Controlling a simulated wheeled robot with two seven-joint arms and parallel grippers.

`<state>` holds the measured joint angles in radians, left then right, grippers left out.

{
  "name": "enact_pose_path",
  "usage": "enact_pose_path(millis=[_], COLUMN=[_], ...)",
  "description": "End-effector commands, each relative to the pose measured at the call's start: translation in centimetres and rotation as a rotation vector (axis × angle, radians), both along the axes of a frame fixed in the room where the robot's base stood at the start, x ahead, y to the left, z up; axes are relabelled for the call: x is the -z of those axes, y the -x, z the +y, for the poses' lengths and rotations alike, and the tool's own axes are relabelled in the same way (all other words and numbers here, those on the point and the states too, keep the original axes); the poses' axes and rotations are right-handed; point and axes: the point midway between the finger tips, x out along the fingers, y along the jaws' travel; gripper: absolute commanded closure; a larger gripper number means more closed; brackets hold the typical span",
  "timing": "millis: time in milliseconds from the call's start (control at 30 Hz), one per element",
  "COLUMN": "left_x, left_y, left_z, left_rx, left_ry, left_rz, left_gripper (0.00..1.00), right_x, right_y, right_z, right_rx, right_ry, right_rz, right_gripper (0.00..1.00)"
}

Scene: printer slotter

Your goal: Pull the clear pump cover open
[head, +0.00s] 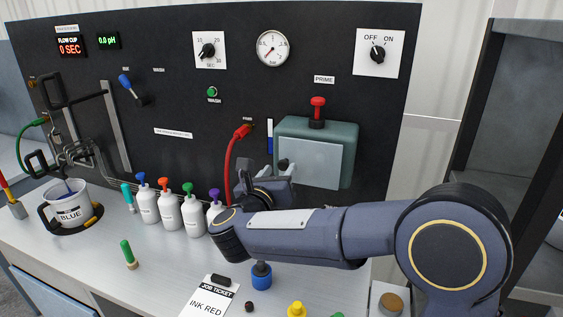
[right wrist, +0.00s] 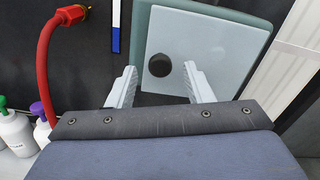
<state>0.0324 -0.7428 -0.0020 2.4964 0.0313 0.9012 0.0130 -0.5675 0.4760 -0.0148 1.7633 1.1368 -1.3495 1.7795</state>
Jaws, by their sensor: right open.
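The pump cover (head: 310,163) is a pale, see-through-looking square panel on the front of a teal pump box (head: 346,142) on the black wall panel. It looks closed against the box. In the right wrist view the cover (right wrist: 208,55) has a round black knob (right wrist: 159,65) on its left part. My right gripper (head: 266,172) is in front of the cover's left side. Its two pale fingers (right wrist: 160,70) are open, and the knob shows between their tips in the right wrist view. I cannot tell how far the tips are from the cover. My left gripper is not in view.
A red hose (head: 231,152) hangs just left of the pump box, and a red-knobbed plunger (head: 318,108) stands on its top. Several white bottles (head: 170,208), a bucket (head: 70,205) and a job ticket (head: 209,298) are on the bench. A dark cabinet stands at right.

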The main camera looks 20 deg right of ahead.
Motion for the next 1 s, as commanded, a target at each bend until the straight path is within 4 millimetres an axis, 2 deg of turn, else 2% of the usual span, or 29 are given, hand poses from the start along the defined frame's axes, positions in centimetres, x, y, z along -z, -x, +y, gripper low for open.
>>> enact_pose_path(millis=[33,200,500,867,1000], left_x=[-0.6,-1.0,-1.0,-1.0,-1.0], left_y=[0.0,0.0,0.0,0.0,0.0], left_z=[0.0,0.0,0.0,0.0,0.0], left_rx=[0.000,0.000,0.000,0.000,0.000], left_ry=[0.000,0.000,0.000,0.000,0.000], left_rz=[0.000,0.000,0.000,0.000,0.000], left_gripper=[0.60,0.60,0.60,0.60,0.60], right_x=[-0.3,-0.1,0.0,0.0,0.0], right_y=[-0.6,-1.9,-2.1,-2.1,-2.1], right_z=[-0.5,-1.3,-1.5,-1.4,-1.4], right_rx=[0.002,0.000,-0.001,-0.001,-0.001], right_ry=[0.001,0.001,0.001,0.001,0.001], right_rz=[0.001,0.001,0.000,0.000,0.000], right_gripper=[0.54,0.54,0.54,0.99,1.00])
